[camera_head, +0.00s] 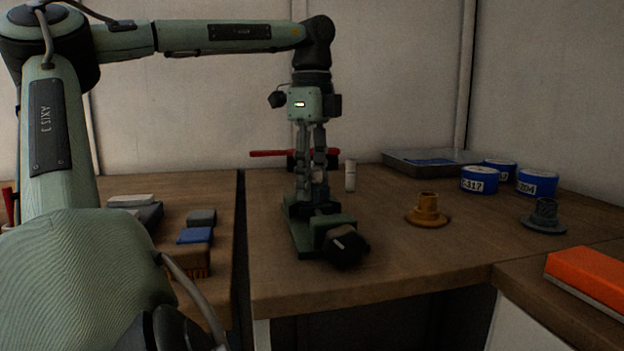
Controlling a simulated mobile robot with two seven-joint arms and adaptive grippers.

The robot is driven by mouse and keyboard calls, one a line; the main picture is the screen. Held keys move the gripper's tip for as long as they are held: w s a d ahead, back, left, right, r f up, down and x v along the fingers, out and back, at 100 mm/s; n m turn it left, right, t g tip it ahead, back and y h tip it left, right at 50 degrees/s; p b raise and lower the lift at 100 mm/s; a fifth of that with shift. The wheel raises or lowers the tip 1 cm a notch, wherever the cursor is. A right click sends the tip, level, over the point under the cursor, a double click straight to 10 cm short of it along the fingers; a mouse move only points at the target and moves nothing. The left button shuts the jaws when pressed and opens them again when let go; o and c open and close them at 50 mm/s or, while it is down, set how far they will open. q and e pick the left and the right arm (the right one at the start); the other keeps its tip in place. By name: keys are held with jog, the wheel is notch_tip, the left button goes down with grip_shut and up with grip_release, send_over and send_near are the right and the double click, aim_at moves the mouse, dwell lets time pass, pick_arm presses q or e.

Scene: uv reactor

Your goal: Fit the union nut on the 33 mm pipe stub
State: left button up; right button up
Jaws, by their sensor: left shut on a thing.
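My left gripper (313,200) points straight down from its arm, with its fingertips at the top of a green fixture (300,238) on the bench. It is shut on a small dark part, which may be the union nut; the fingers and the dim light hide its shape. I cannot tell whether this part touches the fixture or a pipe stub there. A brass-coloured flanged stub (428,212) stands upright to the right. A dark grey flanged stub (545,217) stands farther right. Their sizes cannot be read. My right gripper is not in view.
A black rounded knob (345,249) is at the fixture's front. Behind are a red-handled tool (268,153), a white bottle (350,177) and a grey tray (400,165). Blue tins (480,180) stand at right, an orange box (590,278) front right. Blocks and a brush (192,262) lie left.

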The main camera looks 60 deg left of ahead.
pick_arm(q)
jog(key=o, duration=1.1)
notch_tip(320, 180, up, 12)
jog(key=shift+r, duration=0.1)
dwell(0.6)
